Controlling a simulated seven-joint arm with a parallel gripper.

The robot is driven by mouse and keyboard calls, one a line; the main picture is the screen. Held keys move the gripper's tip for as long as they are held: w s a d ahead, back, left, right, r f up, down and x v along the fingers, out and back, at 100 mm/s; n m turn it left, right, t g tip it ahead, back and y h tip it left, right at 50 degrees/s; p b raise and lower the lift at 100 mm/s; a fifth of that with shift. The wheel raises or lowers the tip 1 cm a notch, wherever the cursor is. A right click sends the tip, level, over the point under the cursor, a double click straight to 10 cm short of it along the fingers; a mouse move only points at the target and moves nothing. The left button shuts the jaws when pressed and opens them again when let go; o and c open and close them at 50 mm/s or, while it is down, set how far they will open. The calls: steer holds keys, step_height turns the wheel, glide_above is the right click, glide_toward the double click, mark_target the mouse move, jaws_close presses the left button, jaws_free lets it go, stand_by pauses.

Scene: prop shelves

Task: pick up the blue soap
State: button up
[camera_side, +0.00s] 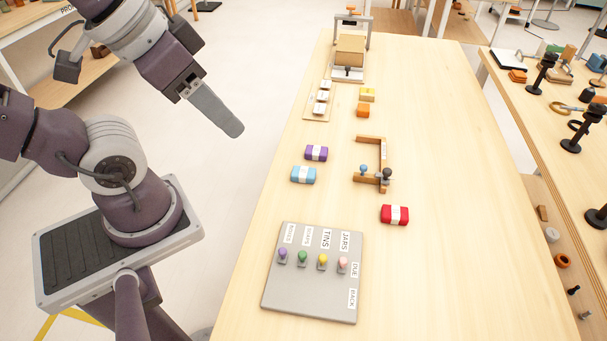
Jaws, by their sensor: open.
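The blue soap (304,175) is a light blue block with a white band around its middle. It lies on the left part of the wooden table (450,240). A purple soap (316,153) of the same shape lies just behind it, and a red one (395,215) lies to the right. My gripper (215,110) is open and empty, up and to the left of the table's left edge, well apart from the blue soap. Its fingers overlap in this view, so the gap between them is hidden.
A grey labelled board (315,305) with coloured pegs lies in front of the blue soap. A wooden bracket (370,140) with small knobs stands to its right. Yellow (367,94) and orange (363,111) blocks and a white-tagged strip lie farther back. The table's right side is clear.

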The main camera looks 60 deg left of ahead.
steer(key=shift+o, duration=1.1)
